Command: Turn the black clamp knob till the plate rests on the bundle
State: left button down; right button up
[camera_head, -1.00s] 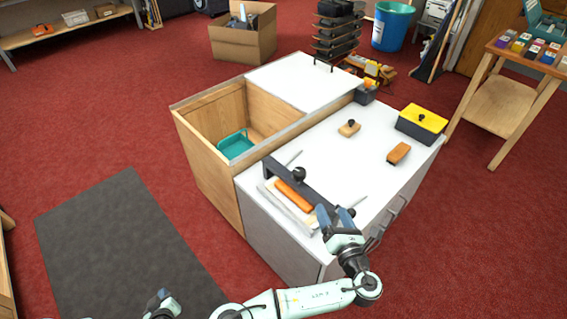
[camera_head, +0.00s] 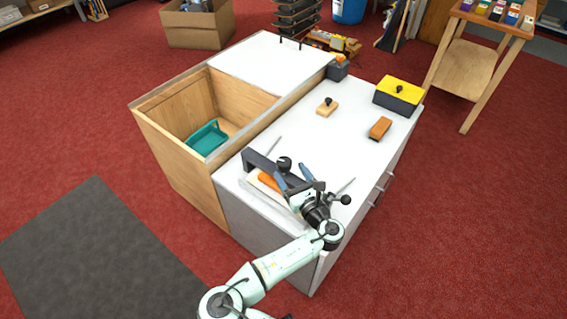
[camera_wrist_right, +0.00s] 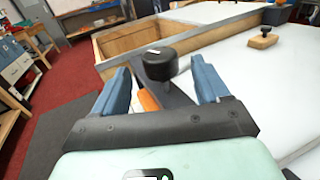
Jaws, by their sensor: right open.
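The black clamp knob (camera_head: 284,163) stands on the dark bar of the clamp (camera_head: 257,161) on the white bench top. Below the bar lie an orange strip (camera_head: 267,180) and pale, flat layers; I cannot tell plate from bundle or whether they touch. My right gripper (camera_head: 293,175) is open just in front of the knob. In the right wrist view, the knob (camera_wrist_right: 160,64) shows between the two blue fingers, apart from both, and the orange strip (camera_wrist_right: 148,101) shows below it. My left gripper is not clearly in view.
A wooden block with a dark knob (camera_head: 327,107), a brown block (camera_head: 380,128) and a yellow-lidded box (camera_head: 399,95) stand farther back on the bench. A teal tray (camera_head: 207,137) sits in the open wooden compartment to the left. The bench top between them is clear.

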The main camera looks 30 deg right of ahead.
aim_at(287, 168)
pick_arm(q)
jog(key=shift+w+a+f+b, duration=0.3)
jog(key=shift+w+f, duration=0.1)
jog(key=shift+w, duration=0.15)
pick_arm(e)
jog(key=shift+w+d, duration=0.2)
jog(key=shift+w, duration=2.5)
jog(key=c, duration=0.9)
jog(key=shift+c, duration=0.2)
